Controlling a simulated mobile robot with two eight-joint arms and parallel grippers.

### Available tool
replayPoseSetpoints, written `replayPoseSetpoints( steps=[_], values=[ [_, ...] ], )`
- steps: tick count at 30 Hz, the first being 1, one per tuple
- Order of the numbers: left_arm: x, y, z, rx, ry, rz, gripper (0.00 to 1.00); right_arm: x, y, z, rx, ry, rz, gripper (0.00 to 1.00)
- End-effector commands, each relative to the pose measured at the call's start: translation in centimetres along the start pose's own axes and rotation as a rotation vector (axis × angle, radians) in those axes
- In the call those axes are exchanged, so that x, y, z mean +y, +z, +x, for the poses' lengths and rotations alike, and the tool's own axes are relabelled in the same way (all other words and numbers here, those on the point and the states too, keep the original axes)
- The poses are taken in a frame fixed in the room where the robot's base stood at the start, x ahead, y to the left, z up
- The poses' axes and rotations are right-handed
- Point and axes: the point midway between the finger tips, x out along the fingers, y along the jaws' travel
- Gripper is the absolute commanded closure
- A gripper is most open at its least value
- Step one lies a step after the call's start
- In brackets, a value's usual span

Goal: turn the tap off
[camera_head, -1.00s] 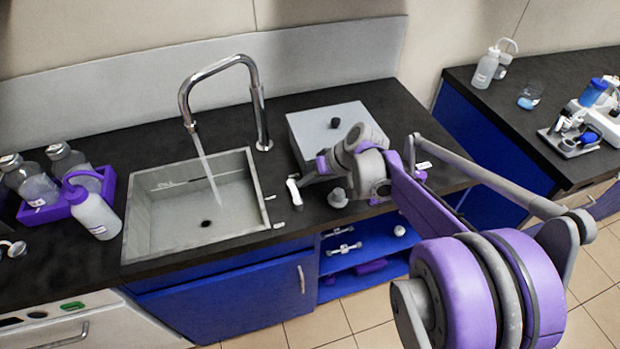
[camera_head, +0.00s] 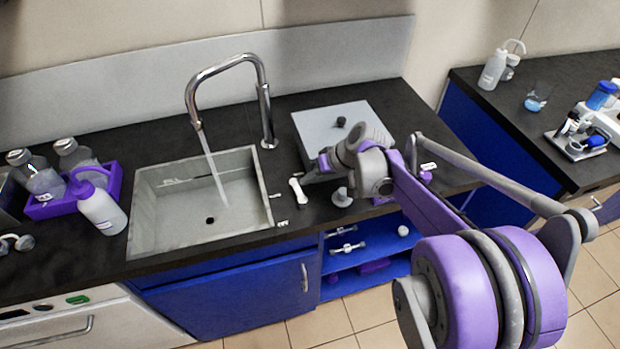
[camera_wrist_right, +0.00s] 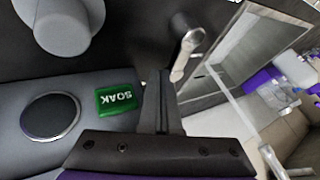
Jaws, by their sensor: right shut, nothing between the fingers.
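The chrome tap (camera_head: 229,62) arches over the grey sink (camera_head: 147,215), and a stream of water (camera_head: 214,170) runs from its spout into the basin. A small pale lever (camera_head: 297,190) stands on the black counter just right of the sink; a pale lever also shows in the right wrist view (camera_wrist_right: 185,55). My right gripper (camera_head: 312,178) is shut and empty, close beside the lever. In the right wrist view its closed fingers (camera_wrist_right: 161,100) point toward the lever, with a gap visible between them. My left gripper is not in view.
A grey box with a dark knob (camera_head: 330,118) stands behind my right gripper. A grey knob (camera_head: 341,197) stands close to it on the counter. A purple bottle rack (camera_head: 50,207) and wash bottle (camera_head: 98,208) are left of the sink.

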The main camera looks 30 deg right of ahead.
Motion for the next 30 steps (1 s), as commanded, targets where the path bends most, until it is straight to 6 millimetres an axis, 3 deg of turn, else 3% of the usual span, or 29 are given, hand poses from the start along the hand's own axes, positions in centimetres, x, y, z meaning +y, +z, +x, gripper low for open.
replayPoseSetpoints(
  steps=[30],
  values=[
    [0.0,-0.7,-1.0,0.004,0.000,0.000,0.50,-4.1,-0.5,2.4,-0.001,-0.001,-0.001,1.00]
  ],
)
